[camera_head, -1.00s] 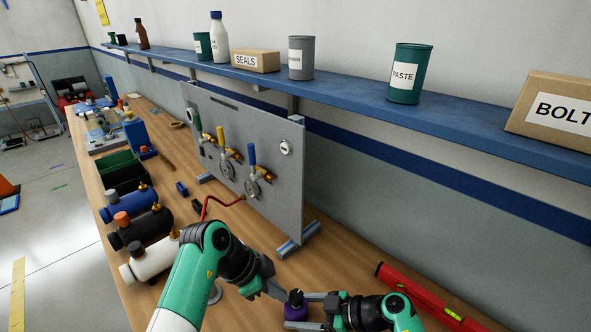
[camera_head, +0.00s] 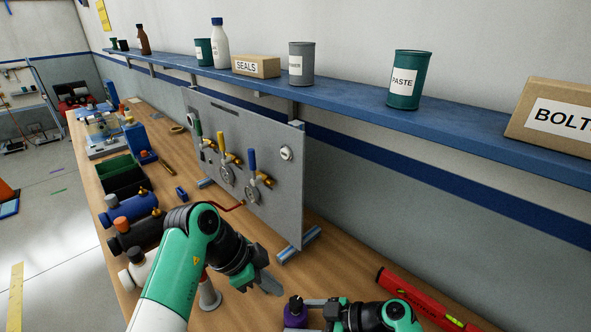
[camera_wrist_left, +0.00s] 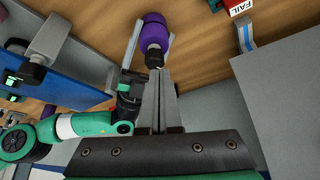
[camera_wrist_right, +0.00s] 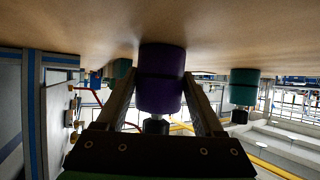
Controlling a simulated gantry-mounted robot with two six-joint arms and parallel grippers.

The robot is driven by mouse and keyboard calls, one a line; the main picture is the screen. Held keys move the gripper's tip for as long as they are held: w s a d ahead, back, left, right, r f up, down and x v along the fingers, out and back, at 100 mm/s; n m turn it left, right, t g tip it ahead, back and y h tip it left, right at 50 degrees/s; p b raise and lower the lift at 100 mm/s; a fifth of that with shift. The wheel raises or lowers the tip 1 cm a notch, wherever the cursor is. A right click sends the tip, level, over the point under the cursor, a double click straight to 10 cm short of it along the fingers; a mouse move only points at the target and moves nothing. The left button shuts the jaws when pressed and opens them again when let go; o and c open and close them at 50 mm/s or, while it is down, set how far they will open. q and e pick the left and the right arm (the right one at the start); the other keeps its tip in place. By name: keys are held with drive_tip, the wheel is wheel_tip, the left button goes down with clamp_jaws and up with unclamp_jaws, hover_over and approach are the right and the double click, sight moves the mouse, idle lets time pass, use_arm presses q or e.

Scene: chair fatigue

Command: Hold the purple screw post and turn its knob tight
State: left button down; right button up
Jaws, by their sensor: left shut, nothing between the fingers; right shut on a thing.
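The purple screw post (camera_head: 293,319) stands on the bench at the bottom of the head view, with its dark knob (camera_head: 296,302) on top. My right gripper (camera_head: 297,312) is shut on the post from the right. In the right wrist view the purple body (camera_wrist_right: 161,92) sits between the fingers, and the dark knob (camera_wrist_right: 156,125) shows past them. My left gripper (camera_head: 275,287) is shut and empty, up and left of the knob with a gap. In the left wrist view its fingers point toward the knob (camera_wrist_left: 154,58); the exact distance is unclear.
A grey valve panel (camera_head: 275,190) stands behind on blue feet. A red level (camera_head: 425,302) lies to the right. Several cylinders, including a blue one (camera_head: 130,207), lie at left. A teal post (camera_wrist_right: 244,85) shows in the right wrist view. Bench between panel and level is clear.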

sight(289, 309)
use_arm(q)
drive_tip(key=shift+r, duration=0.55)
wheel_tip(289, 309, down, 6)
drive_tip(key=s, duration=0.1)
drive_tip(key=shift+s+d, duration=0.15)
idle(0.5)
drive_tip(key=shift+d, duration=0.3)
idle(0.5)
drive_tip(key=shift+w+d, duration=0.15)
drive_tip(key=shift+w, duration=0.05)
